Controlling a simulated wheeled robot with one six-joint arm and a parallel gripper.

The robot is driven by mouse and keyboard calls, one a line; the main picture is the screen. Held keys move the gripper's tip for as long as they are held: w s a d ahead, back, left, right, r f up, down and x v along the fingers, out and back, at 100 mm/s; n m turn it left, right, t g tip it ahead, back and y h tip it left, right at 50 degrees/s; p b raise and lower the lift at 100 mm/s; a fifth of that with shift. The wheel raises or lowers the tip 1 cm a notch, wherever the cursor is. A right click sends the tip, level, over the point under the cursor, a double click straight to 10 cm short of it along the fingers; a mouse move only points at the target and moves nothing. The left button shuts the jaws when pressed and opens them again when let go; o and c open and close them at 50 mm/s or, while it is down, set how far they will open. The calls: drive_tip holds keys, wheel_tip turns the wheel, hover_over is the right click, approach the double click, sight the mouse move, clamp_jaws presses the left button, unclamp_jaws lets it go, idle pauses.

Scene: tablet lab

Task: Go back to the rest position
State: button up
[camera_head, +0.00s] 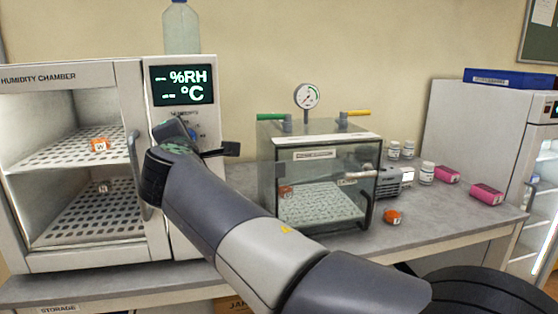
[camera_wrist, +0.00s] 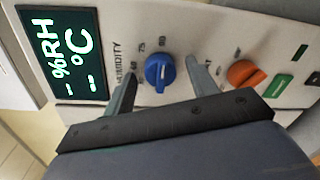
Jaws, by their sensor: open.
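My gripper (camera_wrist: 162,82) is open in the wrist view, its two fingers on either side of the blue humidity knob (camera_wrist: 159,70). I cannot tell whether the fingers touch the knob. In the head view my arm reaches up to the control panel of the humidity chamber (camera_head: 95,72), and the gripper is mostly hidden behind my wrist; part of the blue knob (camera_head: 193,134) shows beside it. The chamber display (camera_head: 181,85) reads %RH and °C with dashes. An orange knob (camera_wrist: 245,74) sits to the right of the blue one in the wrist view.
A glass vacuum chamber (camera_head: 320,142) with a gauge (camera_head: 306,96) stands right of my arm on the bench (camera_head: 430,222). A clear bottle (camera_head: 181,30) stands on the humidity chamber.

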drive_tip(key=n+p, duration=0.4)
drive_tip(key=n, duration=0.1)
drive_tip(key=n+p, duration=0.4)
drive_tip(key=n, duration=0.2)
drive_tip(key=shift+a+t+h, duration=0.1)
drive_tip(key=shift+t+h, duration=0.3)
